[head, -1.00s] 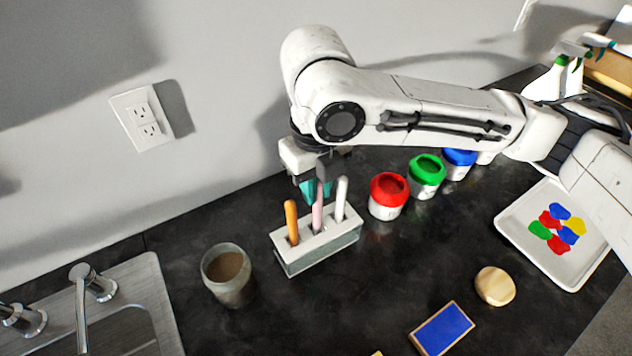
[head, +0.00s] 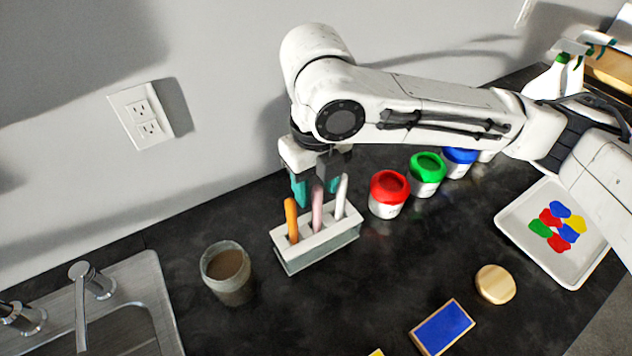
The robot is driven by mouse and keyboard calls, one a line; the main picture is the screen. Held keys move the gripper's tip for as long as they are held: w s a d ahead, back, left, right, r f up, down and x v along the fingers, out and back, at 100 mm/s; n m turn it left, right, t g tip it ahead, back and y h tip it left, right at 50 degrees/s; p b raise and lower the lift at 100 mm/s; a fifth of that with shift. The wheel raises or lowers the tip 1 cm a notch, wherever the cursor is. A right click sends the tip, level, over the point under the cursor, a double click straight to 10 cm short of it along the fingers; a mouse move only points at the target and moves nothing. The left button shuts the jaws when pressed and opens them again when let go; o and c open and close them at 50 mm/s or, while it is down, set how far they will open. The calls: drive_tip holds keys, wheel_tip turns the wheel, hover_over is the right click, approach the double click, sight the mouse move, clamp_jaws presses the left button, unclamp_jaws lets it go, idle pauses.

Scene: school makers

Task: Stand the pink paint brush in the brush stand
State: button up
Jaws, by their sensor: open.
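The brush stand (head: 318,248) is a pale grey-white block on the dark counter. The pink paint brush (head: 317,212) stands nearly upright in its middle slot. An orange brush (head: 291,220) stands in the slot on the left and a white brush (head: 342,196) in the slot on the right. My gripper (head: 315,192) points down just behind and above the stand. Its teal-tipped fingers are spread apart, one on each side of the pink brush's upper end. They do not appear to hold it. The brushes' lower ends are hidden in the stand.
A jar of brown water (head: 228,274) stands left of the stand. Red (head: 388,194), green (head: 427,174) and blue (head: 459,160) paint pots stand to the right. A palette tray (head: 514,216), a wooden disc (head: 495,284) and a blue block (head: 442,327) lie right. A sink (head: 125,310) is at lower left.

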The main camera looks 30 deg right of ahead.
wheel_tip(320, 180, up, 11)
drive_tip(key=shift+f+p, duration=0.15)
drive_tip(key=shift+p, duration=0.3)
